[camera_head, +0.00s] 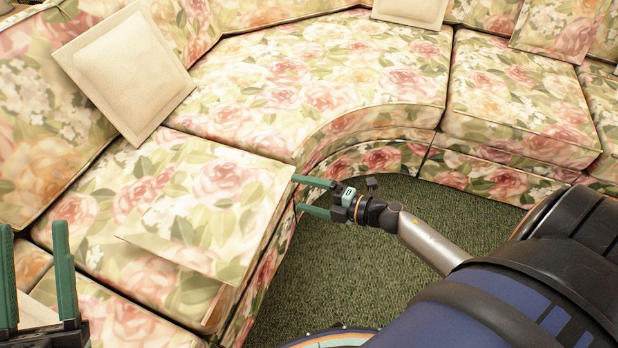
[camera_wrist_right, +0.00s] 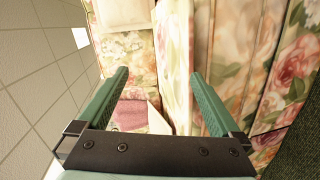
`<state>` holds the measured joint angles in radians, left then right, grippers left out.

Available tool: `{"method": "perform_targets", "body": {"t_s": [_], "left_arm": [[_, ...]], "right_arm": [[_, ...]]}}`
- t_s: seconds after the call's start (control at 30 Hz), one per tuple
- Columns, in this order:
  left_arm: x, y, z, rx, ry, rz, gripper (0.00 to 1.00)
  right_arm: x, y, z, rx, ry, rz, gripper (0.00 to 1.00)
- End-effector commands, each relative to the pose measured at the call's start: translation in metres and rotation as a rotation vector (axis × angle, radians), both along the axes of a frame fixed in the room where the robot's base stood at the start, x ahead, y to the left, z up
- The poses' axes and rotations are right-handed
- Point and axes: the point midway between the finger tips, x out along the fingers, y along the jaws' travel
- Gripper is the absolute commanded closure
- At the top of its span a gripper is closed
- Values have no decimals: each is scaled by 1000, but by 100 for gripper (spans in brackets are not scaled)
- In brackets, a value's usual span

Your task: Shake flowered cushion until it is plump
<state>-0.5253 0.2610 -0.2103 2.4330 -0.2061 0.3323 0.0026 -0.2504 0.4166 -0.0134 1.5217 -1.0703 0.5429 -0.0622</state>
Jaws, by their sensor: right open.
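The flowered cushion (camera_head: 213,212) lies on the flowered sofa seat in the head view, its pattern nearly blending with the upholstery. Its right corner is close to my right gripper (camera_head: 297,194), whose two green fingers are apart with nothing clearly held. In the right wrist view, a flowered padded edge, seemingly the cushion (camera_wrist_right: 174,62), shows between the open fingers of the right gripper (camera_wrist_right: 160,75); I cannot tell whether they touch it. My left gripper (camera_head: 35,225) is at the lower left of the head view, fingers apart and empty, away from the cushion.
The curved flowered sofa (camera_head: 330,75) wraps around the back and left. A cream cushion (camera_head: 125,72) leans on its left backrest, another cream cushion (camera_head: 410,10) is at the back. A second flowered cushion (camera_head: 562,28) is at the upper right. Green carpet (camera_head: 350,255) is open in front.

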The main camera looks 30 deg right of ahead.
Motion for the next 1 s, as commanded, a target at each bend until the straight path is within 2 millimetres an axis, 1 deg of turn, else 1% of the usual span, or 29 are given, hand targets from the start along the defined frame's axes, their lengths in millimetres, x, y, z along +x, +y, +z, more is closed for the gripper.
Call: {"method": "perform_targets", "body": {"t_s": [0.03, 0.1, 0.17, 0.3, 0.43, 0.73, 1.0], "left_arm": [[-10, -2, -4, 1, -64, -13, 50], [-20, -4, 5, -1, -128, -28, 50], [-27, -5, 10, 0, -166, -36, 50], [-34, -6, 16, -2, -207, -46, 50], [-34, -6, 13, -5, -206, -50, 50], [-33, -7, -4, -18, -191, -64, 50], [-33, -8, -10, -28, -184, -71, 50]], "right_arm": [[3, -4, -22, -54, -12, 42, 0], [4, -7, -32, -112, -18, 91, 0], [4, -9, -39, -146, -19, 120, 0], [5, -10, -44, -180, -22, 150, 0], [12, -5, -47, -181, -21, 151, 0], [43, 19, -59, -180, -22, 150, 0], [68, 38, -68, -178, -22, 150, 0]]}}
